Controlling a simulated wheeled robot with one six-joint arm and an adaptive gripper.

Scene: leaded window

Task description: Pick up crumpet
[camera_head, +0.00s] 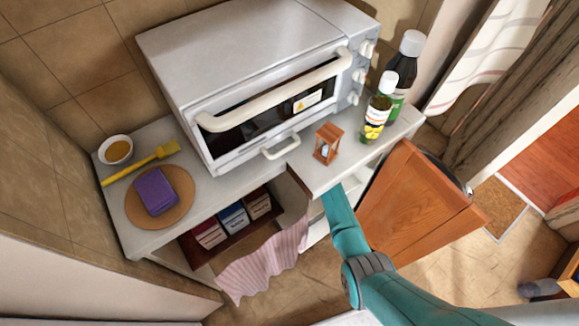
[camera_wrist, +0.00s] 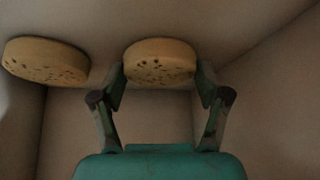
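In the wrist view, a round, pale tan crumpet (camera_wrist: 160,64) with small dark holes lies between the fingertips of my gripper (camera_wrist: 162,80). The fingers are spread, one on each side of it. A small gap shows at the right finger; at the left I cannot tell whether it touches. A second, similar crumpet (camera_wrist: 46,61) lies to the left, clear of the fingers. In the head view my teal arm reaches in under the counter, and the gripper and both crumpets are hidden.
Plain walls enclose the crumpets closely in the wrist view. In the head view, the counter (camera_head: 235,192) holds a toaster oven (camera_head: 215,60), an hourglass (camera_head: 328,145), bottles (camera_head: 378,108) and a purple block (camera_head: 155,191) on a round board. An open wooden door (camera_head: 410,205) stands right of my arm.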

